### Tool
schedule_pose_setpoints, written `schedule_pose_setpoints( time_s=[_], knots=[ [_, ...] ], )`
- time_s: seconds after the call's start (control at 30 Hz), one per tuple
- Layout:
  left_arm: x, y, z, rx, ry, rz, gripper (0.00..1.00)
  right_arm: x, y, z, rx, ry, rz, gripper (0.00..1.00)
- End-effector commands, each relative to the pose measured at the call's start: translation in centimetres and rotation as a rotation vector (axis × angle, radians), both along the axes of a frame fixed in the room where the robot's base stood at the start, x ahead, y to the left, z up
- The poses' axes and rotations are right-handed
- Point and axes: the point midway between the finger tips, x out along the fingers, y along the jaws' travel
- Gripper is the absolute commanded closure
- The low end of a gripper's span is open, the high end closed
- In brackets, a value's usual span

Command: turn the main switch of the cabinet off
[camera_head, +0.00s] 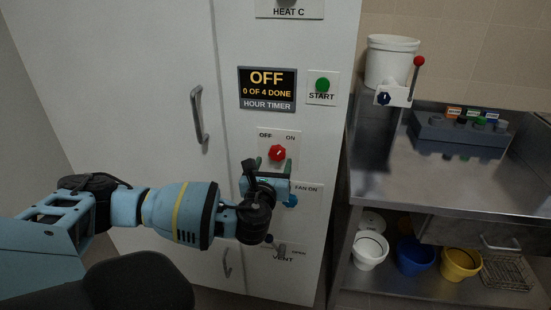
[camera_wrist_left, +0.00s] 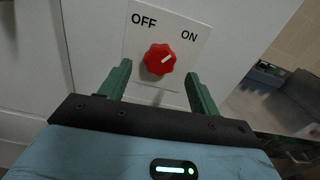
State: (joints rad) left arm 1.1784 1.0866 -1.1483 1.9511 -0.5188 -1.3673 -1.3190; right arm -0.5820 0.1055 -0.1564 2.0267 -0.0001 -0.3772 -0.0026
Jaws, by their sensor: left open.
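The main switch is a red knob (camera_head: 277,153) on a white plate marked OFF and ON, on the front of the white cabinet (camera_head: 228,60). In the left wrist view the red knob (camera_wrist_left: 159,59) has a white mark pointing up and right, toward ON. My left gripper (camera_head: 273,164) is open, its green fingers pointing at the plate. In the left wrist view my left gripper (camera_wrist_left: 158,72) has one finger on each side of the knob's lower part. My right gripper is out of view.
Above the knob are an hour timer display (camera_head: 267,88) reading OFF and a green START button (camera_head: 323,85). Below are a blue fan knob (camera_head: 291,201), partly hidden, and a vent lever (camera_head: 281,249). A steel bench (camera_head: 440,185) stands to the right.

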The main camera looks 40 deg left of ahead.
Motion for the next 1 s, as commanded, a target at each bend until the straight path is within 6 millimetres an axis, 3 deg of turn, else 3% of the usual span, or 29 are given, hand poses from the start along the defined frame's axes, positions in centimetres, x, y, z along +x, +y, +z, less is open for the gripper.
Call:
schedule_pose_setpoints(
  time_s=[0.3,0.67,1.0],
  knots=[
    [3.0,1.8,0.0,-0.001,0.001,0.001,0.37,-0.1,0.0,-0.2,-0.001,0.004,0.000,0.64],
    [3.3,2.0,0.0,-0.002,0.000,-0.001,0.39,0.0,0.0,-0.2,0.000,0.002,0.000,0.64],
    [3.3,2.0,0.0,-0.001,0.000,0.000,0.82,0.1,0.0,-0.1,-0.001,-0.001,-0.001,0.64]
  ],
)
